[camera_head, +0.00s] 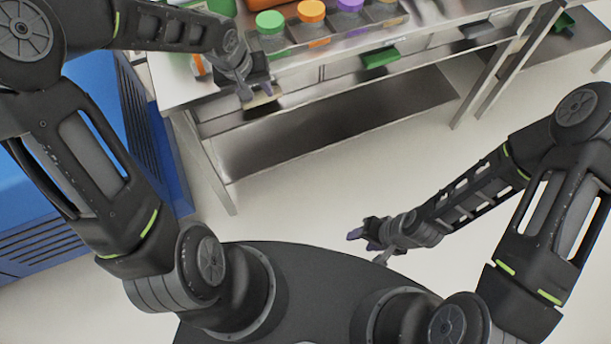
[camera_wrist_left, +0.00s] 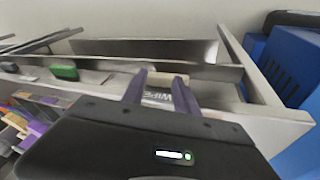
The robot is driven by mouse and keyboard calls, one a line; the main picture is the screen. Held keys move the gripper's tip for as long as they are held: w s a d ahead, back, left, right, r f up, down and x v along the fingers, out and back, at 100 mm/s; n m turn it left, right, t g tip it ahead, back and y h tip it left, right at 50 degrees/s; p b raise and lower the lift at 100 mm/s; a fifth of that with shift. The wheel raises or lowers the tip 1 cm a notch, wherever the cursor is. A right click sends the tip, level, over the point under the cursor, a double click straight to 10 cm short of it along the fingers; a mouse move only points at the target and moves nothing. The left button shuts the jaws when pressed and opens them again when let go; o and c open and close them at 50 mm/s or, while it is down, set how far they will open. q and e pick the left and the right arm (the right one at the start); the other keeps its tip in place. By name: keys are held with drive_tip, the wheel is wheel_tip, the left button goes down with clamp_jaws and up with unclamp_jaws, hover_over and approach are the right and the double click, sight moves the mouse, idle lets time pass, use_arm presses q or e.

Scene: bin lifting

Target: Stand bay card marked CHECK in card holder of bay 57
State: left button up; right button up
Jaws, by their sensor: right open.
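My left gripper (camera_head: 258,94) is at the front edge of the steel table, at its left end. In the left wrist view its two purple fingers (camera_wrist_left: 160,88) stand apart on either side of a pale card (camera_wrist_left: 158,97) with dark lettering that seems to begin "WIPE". I cannot tell whether they press on it. No marking CHECK or bay number 57 is readable. My right gripper (camera_head: 362,236) is open and empty above the floor, away from the table.
Jars with green (camera_head: 270,21), orange (camera_head: 311,10) and purple lids stand on the table. A steel lower shelf (camera_head: 330,125) lies under it. A blue cabinet (camera_head: 140,120) stands at the left. A second table is at the upper right. The floor between my arms is clear.

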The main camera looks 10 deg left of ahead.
use_arm(q)
drive_tip(key=s+d+f+m+g+h, duration=0.25)
drive_tip(key=s+d+f, duration=0.55)
drive_tip(key=d+f, duration=0.45)
drive_tip(key=s+d+f, duration=0.2)
drive_tip(key=s+f, duration=0.3)
drive_tip(key=s, duration=0.2)
drive_tip(key=s+d+f, duration=0.3)
drive_tip(key=s+f, duration=0.2)
drive_tip(key=s, duration=0.2)
drive_tip(key=shift+f, duration=0.2)
drive_tip(key=shift+o, duration=0.4)
drive_tip(key=shift+d+g+h, duration=0.1)
drive_tip(key=shift+g+h, duration=0.15)
